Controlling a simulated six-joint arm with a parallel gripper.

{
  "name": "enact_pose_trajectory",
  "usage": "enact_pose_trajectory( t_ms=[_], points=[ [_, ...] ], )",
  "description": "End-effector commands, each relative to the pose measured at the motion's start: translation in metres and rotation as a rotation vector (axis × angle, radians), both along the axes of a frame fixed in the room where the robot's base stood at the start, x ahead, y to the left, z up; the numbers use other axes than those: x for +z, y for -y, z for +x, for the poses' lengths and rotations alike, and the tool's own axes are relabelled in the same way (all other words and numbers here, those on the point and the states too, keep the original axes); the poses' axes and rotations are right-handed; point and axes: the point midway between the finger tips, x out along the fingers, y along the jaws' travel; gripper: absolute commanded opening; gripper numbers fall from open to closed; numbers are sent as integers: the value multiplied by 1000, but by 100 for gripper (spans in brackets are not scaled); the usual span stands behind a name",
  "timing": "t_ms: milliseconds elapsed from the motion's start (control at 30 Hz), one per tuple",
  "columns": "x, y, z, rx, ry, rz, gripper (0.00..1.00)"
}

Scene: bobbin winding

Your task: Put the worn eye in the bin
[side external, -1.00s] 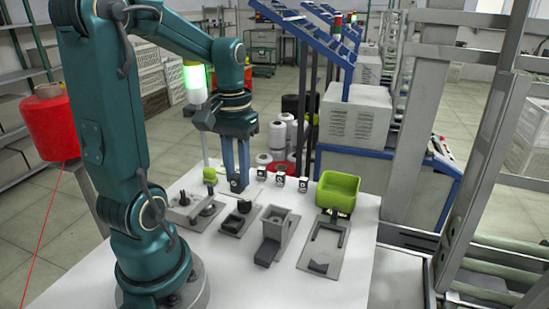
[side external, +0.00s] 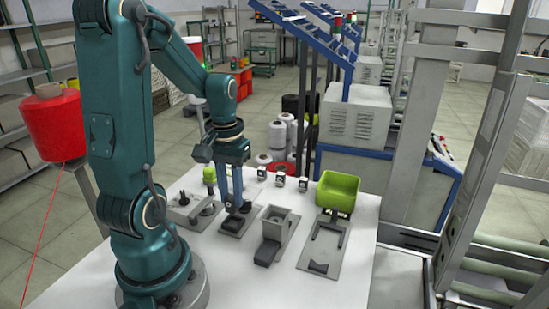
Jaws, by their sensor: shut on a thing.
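The fingers partly hide the block. I cannot tell whether it touches the fixture, or whether it is the worn eye. The bright green open-topped bin (side external: 339,190) stands at the back right of the white table, apart from my gripper.
A grey fixture with a box-shaped housing (side external: 277,230) and a flat plate fixture (side external: 325,245) lie to the right. A post fixture with a green top (side external: 209,175) is left. The table's front is clear.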

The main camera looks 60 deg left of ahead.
Motion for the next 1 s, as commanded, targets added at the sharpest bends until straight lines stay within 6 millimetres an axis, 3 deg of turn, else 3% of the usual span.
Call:
enact_pose_trajectory(
  t_ms=[300, 800, 833, 867, 900, 1000],
  points=[
    [-35, 1, -1, 0, -4, -3, 0],
    [-43, 0, 0, 0, -1, -1, 0],
    [-43, 0, 0, 0, 0, 0, 38],
    [-43, 0, 0, 0, 0, 0, 49],
    [-43, 0, 0, 0, 1, 1, 56],
    [-43, 0, 0, 0, 0, 0, 56]
  ],
)
